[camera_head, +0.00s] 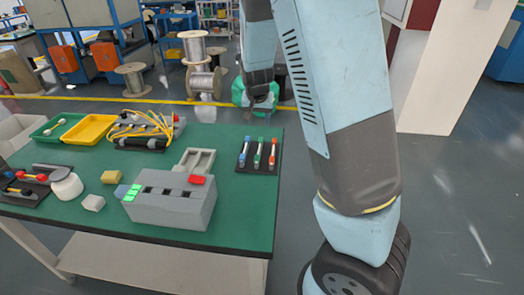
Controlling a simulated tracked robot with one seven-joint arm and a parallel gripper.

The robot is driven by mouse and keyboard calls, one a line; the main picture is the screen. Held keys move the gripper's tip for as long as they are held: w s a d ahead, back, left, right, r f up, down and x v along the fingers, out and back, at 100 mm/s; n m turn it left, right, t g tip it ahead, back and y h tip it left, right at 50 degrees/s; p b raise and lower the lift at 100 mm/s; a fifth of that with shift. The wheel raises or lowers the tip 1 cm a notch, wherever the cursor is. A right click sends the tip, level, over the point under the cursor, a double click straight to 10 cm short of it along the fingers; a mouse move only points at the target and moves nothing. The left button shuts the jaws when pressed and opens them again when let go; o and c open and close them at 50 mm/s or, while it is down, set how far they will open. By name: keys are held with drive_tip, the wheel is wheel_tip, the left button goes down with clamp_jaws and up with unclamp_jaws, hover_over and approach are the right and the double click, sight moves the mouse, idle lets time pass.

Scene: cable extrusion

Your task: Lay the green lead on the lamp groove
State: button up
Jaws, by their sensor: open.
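The green lead (258,153) lies in a dark holder (243,167) at the right end of the green table, between a blue lead (244,152) and a red lead (272,152). A grey box (172,208) stands at the front of the table. It has dark slots on top, a green lit part (136,193) at left and a red part (197,180) at right rear. I cannot tell which groove is the lamp groove. My gripper (262,106) hangs above and behind the holder, apart from the leads. It is small and dark here, open, with nothing seen in it.
A white jar (66,184), yellow block (111,177) and pale block (93,202) stand left of the box. Green (57,127) and yellow (90,129) trays and a yellow cable coil (142,127) lie at the back.

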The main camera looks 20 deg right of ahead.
sight(261, 140)
drive_tip(key=shift+w+d+x, duration=0.1)
drive_tip(key=shift+w+x, duration=0.05)
drive_tip(key=shift+x, duration=3.6)
drive_tip(key=shift+w+d+x, duration=0.1)
drive_tip(key=shift+x, duration=3.7)
drive_tip(key=shift+r, duration=0.2)
clamp_jaws()
